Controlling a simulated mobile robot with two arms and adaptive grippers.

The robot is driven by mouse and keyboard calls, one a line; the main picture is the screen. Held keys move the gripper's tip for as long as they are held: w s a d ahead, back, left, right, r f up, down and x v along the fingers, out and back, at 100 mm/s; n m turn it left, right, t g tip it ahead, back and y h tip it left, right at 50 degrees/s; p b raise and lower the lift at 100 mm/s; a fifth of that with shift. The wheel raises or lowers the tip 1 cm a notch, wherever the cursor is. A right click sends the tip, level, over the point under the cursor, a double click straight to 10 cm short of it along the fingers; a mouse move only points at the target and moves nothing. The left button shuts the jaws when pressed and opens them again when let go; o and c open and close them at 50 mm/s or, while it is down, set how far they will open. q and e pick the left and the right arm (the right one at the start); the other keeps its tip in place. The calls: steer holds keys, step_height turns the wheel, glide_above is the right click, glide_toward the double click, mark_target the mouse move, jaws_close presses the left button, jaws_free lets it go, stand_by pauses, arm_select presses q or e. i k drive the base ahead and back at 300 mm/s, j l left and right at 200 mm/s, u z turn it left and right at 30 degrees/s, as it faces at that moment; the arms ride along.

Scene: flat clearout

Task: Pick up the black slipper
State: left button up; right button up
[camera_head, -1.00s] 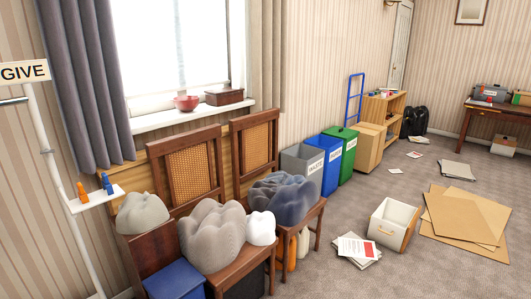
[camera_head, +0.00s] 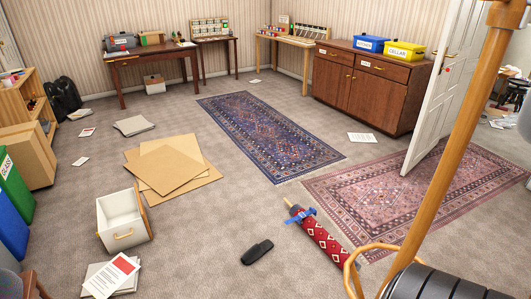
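The black slipper (camera_head: 257,252) lies alone on the grey carpet, low in the middle of the head view. It is a small dark shape with its long side running from lower left to upper right. Nothing covers it. Neither of my grippers shows in the view.
A rolled red patterned rug (camera_head: 322,240) with a blue tie lies right of the slipper. A wooden pole (camera_head: 447,150) and a black ribbed object (camera_head: 432,285) stand at the near right. A white drawer (camera_head: 122,220) and papers (camera_head: 112,277) lie to the left. Carpet around the slipper is clear.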

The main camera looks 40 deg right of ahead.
mark_target(256, 251)
steer(key=i+z, duration=0.4)
steer(key=i, duration=0.15)
steer(key=i+j+z, duration=0.1)
steer(key=i+z, duration=0.25)
steer(key=i, duration=0.2)
steer(key=i+j+z, duration=0.4)
steer(key=i, duration=0.15)
steer(key=l, duration=0.1)
